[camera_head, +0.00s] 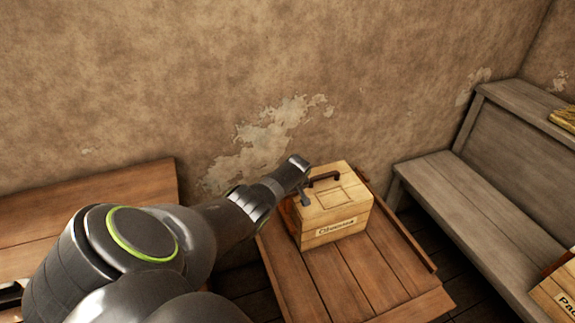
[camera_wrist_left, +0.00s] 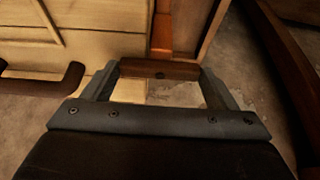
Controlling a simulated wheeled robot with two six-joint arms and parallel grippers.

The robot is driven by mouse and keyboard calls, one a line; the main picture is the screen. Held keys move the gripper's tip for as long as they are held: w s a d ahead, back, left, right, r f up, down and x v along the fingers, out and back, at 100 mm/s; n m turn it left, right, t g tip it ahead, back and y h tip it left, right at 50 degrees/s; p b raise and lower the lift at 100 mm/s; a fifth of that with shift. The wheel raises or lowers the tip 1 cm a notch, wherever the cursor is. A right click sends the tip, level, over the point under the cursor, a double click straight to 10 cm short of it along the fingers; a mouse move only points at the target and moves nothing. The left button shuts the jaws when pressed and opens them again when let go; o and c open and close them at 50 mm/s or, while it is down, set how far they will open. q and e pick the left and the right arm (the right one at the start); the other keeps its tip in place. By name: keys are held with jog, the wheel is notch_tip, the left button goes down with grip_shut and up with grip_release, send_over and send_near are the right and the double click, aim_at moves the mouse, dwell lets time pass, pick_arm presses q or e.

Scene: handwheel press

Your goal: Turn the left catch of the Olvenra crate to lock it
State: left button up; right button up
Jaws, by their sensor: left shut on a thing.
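The Olvenra crate (camera_head: 335,215) is a pale wooden box with a name label on its front, standing on a plank-topped table. Its dark carry handle (camera_head: 325,176) is on the lid and also shows at the left of the left wrist view (camera_wrist_left: 72,78). My left gripper (camera_head: 304,198) is at the crate's left top edge. In the left wrist view its fingers (camera_wrist_left: 160,82) are shut on the ends of a short dark-brown bar, the left catch (camera_wrist_left: 160,69). The gripper mostly hides the catch in the head view. My right gripper is not in view.
The plank table (camera_head: 375,265) is bare in front of the crate. A grey wooden bench (camera_head: 465,195) stands to the right, with another labelled crate (camera_head: 560,292) at the lower right edge. A brown wooden surface (camera_head: 85,205) is at the left, before a plaster wall.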

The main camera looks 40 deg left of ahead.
pick_arm(q)
jog(key=o, duration=0.9)
jog(key=shift+o, duration=0.2)
jog(key=shift+r, duration=0.1)
jog(key=shift+d+r+p, duration=0.15)
jog(key=shift+r+p, duration=0.4)
jog(key=p+v, duration=0.3)
jog(key=v, duration=1.3)
jog(key=shift+s+d+r, duration=0.1)
